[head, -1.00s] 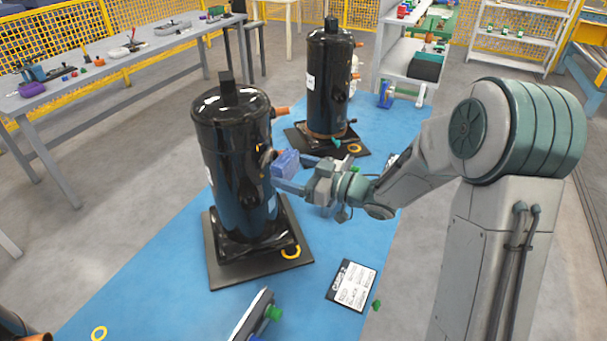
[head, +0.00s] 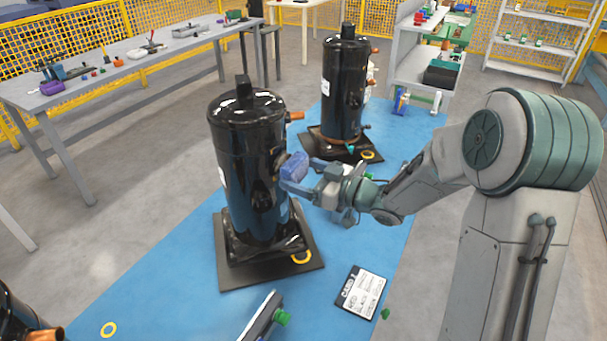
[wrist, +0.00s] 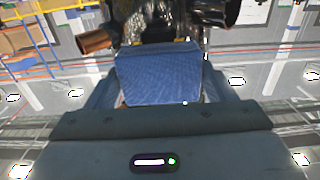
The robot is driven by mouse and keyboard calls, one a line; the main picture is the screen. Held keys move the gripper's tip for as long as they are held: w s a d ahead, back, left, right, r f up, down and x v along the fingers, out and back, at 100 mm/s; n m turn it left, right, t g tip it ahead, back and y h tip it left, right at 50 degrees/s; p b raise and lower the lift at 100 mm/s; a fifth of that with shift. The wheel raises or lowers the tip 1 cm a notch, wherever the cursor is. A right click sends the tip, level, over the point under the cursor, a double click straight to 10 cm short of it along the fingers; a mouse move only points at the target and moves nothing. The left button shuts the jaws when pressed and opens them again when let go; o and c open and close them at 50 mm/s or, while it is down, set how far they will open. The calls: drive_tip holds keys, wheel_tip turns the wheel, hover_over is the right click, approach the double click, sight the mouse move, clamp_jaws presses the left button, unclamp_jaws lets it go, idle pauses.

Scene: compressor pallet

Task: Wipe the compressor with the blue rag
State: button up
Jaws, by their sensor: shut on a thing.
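The compressor (head: 245,160) is a tall glossy black cylinder standing upright on a dark square base plate on the blue mat. My gripper (head: 297,178) is at its right side, about mid height, shut on the blue rag (head: 293,167). The rag is a folded blue block at the compressor's side; I cannot tell for sure whether it touches the surface. In the wrist view the rag (wrist: 160,75) fills the space between the fingers, with the dark compressor body (wrist: 165,25) right behind it and a copper stub (wrist: 95,41) to the left.
A second black compressor (head: 344,90) stands behind to the right. A label card (head: 361,292) and a tilted panel (head: 262,317) lie in front on the blue mat (head: 180,290). Part of another dark unit shows at bottom left. A grey workbench (head: 120,65) stands at back left.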

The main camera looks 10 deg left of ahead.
sight(281, 154)
drive_tip(key=shift+x, duration=0.95)
drive_tip(key=shift+d+r+p, duration=0.1)
drive_tip(key=shift+r+p, duration=1.4)
drive_tip(key=shift+r, duration=0.55)
drive_tip(key=shift+f, duration=0.1)
drive_tip(key=shift+a+f+b, duration=0.2)
drive_tip(key=shift+f+b, duration=1.6)
drive_tip(key=shift+f, duration=0.2)
drive_tip(key=shift+s+d, duration=0.1)
drive_tip(key=shift+p+v, duration=0.45)
drive_tip(key=shift+v, duration=2.4)
